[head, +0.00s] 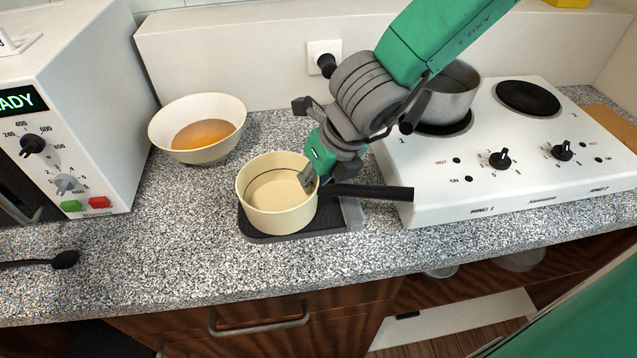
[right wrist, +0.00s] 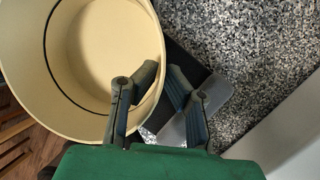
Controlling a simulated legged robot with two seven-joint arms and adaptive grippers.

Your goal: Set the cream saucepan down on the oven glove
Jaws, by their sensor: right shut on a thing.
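The cream saucepan (head: 262,215) is upright over the dark oven glove (head: 262,238), its black handle pointing right. The glove's dark edge shows along the front and its grey end (head: 352,214) to the right; the pan hides the rest. I cannot tell whether the pan's base touches the glove. My right gripper (head: 309,181) is shut on the pan's right wall, one finger inside and one outside. In the right wrist view, the fingers (right wrist: 163,78) straddle the wall of the saucepan (right wrist: 105,40), with the glove (right wrist: 188,62) beyond. My left gripper is not in view.
A white two-ring hob (head: 480,190) with a steel pot (head: 452,95) stands close on the right. A bowl of amber liquid (head: 200,132) sits behind left, beside a white oven (head: 85,90). A black spoon (head: 64,260) lies front left. The speckled worktop (head: 170,250) is clear left of the pan.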

